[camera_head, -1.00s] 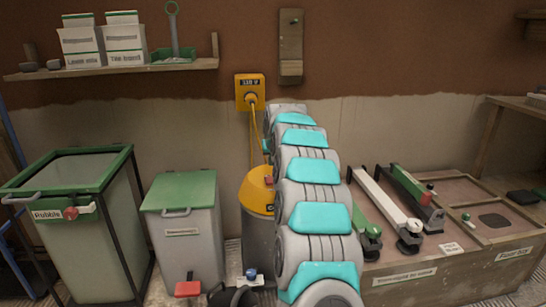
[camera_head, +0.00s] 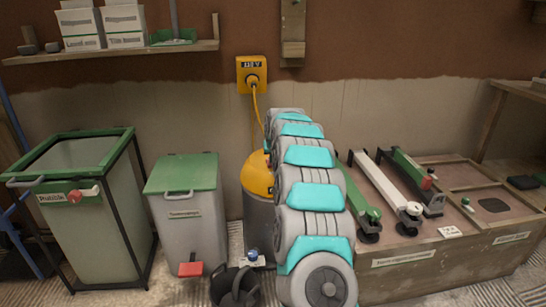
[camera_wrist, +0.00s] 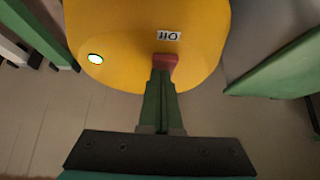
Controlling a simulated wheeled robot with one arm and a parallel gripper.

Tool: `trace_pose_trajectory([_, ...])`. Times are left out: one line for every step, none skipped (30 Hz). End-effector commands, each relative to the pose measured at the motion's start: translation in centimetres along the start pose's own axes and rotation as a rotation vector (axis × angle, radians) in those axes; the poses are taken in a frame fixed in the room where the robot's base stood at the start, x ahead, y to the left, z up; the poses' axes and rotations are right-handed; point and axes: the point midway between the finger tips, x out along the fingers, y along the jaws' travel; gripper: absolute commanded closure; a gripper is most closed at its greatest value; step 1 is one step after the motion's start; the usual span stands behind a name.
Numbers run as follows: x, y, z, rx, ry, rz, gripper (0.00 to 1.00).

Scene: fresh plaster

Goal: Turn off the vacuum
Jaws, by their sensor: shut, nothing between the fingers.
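The vacuum's yellow top (camera_head: 256,176) sits on a grey body (camera_head: 258,217) in the head view, partly hidden behind my arm. In the wrist view the yellow top (camera_wrist: 120,35) fills the upper middle. It carries a red switch (camera_wrist: 167,61), a small label (camera_wrist: 169,36) and a bright white-green light (camera_wrist: 95,59). My gripper (camera_wrist: 163,73) is shut, its green fingers together. The fingertips are right at the switch's near edge and overlap it in the picture. I cannot tell whether they touch. My gripper is hidden in the head view.
A yellow cable runs from the vacuum to a wall socket (camera_head: 251,74). A grey bin with a green lid (camera_head: 181,173) stands left of the vacuum, with a rubble bin (camera_head: 88,225) beyond. A wooden crate (camera_head: 420,258) with tools is on the right.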

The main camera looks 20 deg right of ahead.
Motion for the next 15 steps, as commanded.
trace_pose_trajectory([0.0, 0.0, 0.0, 0.000, 0.000, 0.000, 1.00])
trace_pose_trajectory([0.0, 0.0, 0.0, 0.000, 0.000, 0.000, 1.00])
trace_pose_trajectory([0.0, 0.0, 0.0, 0.000, 0.000, 0.000, 1.00])
trace_pose_trajectory([0.0, 0.0, 0.0, 0.000, 0.001, 0.000, 1.00])
trace_pose_trajectory([0.1, 0.0, 0.1, 0.000, 0.002, 0.000, 1.00])
trace_pose_trajectory([0.1, 0.0, 0.2, 0.000, 0.005, 0.000, 1.00])
trace_pose_trajectory([0.2, 0.0, 0.3, 0.001, 0.010, 0.000, 1.00])
trace_pose_trajectory([0.3, 0.0, 0.4, 0.001, 0.016, 0.000, 1.00])
trace_pose_trajectory([0.5, 0.0, 0.6, 0.001, 0.027, 0.000, 1.00])
trace_pose_trajectory([0.6, 0.0, 0.7, 0.001, 0.036, 0.000, 1.00])
trace_pose_trajectory([0.7, 0.0, 0.8, 0.002, 0.046, 0.001, 1.00])
trace_pose_trajectory([0.8, 0.1, 1.0, 0.001, 0.062, 0.001, 1.00])
trace_pose_trajectory([0.9, 0.1, 1.1, 0.001, 0.075, 0.001, 1.00])
trace_pose_trajectory([0.6, 0.0, 0.8, 0.000, 0.073, 0.001, 1.00])
trace_pose_trajectory([0.5, 0.0, 0.7, 0.000, 0.072, 0.001, 1.00])
